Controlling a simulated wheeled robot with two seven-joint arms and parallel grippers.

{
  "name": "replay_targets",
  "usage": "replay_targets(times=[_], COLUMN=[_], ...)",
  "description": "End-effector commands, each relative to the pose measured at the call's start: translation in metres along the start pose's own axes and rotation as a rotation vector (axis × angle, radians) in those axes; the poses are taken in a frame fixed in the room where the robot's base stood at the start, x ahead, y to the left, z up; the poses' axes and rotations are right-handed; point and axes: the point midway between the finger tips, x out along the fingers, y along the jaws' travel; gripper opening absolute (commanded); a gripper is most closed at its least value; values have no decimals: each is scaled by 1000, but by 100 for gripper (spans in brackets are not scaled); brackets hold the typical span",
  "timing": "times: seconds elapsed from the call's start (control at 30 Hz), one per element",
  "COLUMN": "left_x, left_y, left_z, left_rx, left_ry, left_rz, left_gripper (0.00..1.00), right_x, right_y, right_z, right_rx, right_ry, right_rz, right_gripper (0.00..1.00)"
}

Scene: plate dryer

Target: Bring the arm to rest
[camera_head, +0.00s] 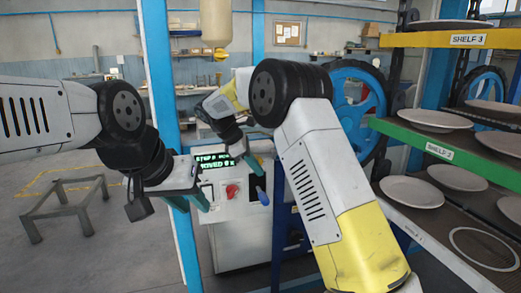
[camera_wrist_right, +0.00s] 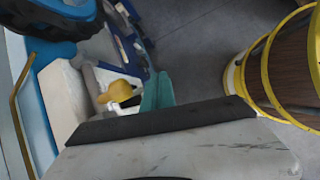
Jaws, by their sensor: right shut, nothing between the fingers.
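My right arm reaches in from the lower right of the head view and bends at its raised elbow. My right gripper (camera_head: 256,166) has teal fingers and is in front of the control box, close to a blue knob. In the right wrist view its teal fingers (camera_wrist_right: 158,92) are together with nothing between them. My left gripper (camera_head: 189,205) hangs in front of the blue post, left of the control box. Its two teal fingers look apart and empty.
A control box (camera_head: 226,215) with a display and red switch stands in the middle. Shelves with white plates (camera_head: 424,118) stand close on the right. A blue wheel (camera_head: 357,100) is behind my right arm. A grey metal frame (camera_head: 68,208) stands on the floor at left.

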Motion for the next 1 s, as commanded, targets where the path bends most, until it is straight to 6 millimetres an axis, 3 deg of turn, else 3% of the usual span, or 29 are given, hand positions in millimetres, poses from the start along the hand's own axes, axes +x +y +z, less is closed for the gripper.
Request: replay_targets(times=[0.03,0.2,0.5,0.73,0.9,1.0], left_x=[0,0,0,0,0,0], left_y=[0,0,0,0,0,0], left_z=[0,0,0,0,0,0], left_rx=[0,0,0,0,0,0], left_ry=[0,0,0,0,0,0], left_rz=[0,0,0,0,0,0], left_gripper=[30,30,30,30,30,30], right_x=[-7,-22,-40,-45,-41,-38], right_y=[-9,-50,-148,-233,-285,-305], right_z=[26,88,165,190,191,188], right_rx=[75,331,809,1188,1441,1547], right_ry=[50,210,476,666,789,841], right_rz=[-5,-33,-96,-153,-196,-215], right_gripper=[0,0,0,0,0,0])
